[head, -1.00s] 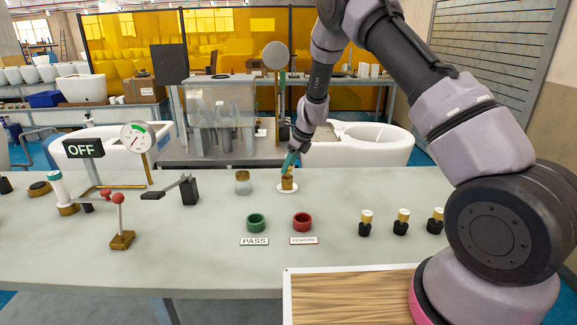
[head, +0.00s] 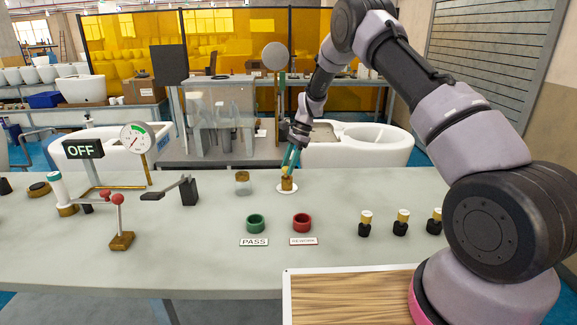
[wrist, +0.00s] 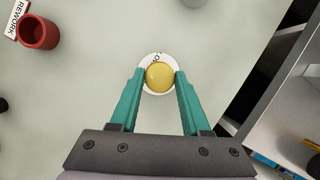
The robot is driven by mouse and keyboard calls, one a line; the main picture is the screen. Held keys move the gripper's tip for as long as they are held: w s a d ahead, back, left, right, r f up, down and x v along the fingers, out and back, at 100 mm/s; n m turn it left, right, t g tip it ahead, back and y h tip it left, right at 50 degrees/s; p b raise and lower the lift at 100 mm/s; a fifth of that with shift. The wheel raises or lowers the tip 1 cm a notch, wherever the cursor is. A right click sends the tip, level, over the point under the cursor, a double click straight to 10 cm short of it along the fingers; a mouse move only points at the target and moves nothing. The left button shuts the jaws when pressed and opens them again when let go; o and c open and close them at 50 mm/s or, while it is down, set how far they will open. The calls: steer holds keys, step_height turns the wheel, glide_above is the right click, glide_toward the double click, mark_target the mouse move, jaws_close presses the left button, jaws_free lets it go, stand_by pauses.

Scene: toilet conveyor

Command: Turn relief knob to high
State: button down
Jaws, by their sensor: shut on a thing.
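The relief knob (head: 287,182) is a small brass knob on a round white dial plate at the back middle of the grey table. In the wrist view its round yellow top (wrist: 160,77) sits between my fingertips. The white dial plate (wrist: 147,63) shows partly, with dark lettering at its upper edge that I cannot fully read. My gripper (head: 289,169) reaches down from above with teal fingers, and it is shut on the knob, one finger on each side. No pointer on the knob is clear.
A glass jar (head: 243,183) stands left of the knob. Several brass-topped black pegs (head: 401,222) stand to the right.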

steer(key=n+g+h, duration=0.1)
steer(key=n, duration=0.3)
steer(key=shift+w+a+n, duration=0.1)
steer(key=shift+w+n, duration=0.05)
steer(key=shift+n, duration=0.15)
steer(key=shift+n+g+h, duration=0.5)
steer(key=shift+n+h, duration=0.1)
steer(key=shift+n, duration=1)
steer(key=shift+c, duration=1.8)
jaws_free()
steer(key=v, duration=1)
steer(key=shift+w+r, duration=0.25)
steer(key=shift+r, duration=0.15)
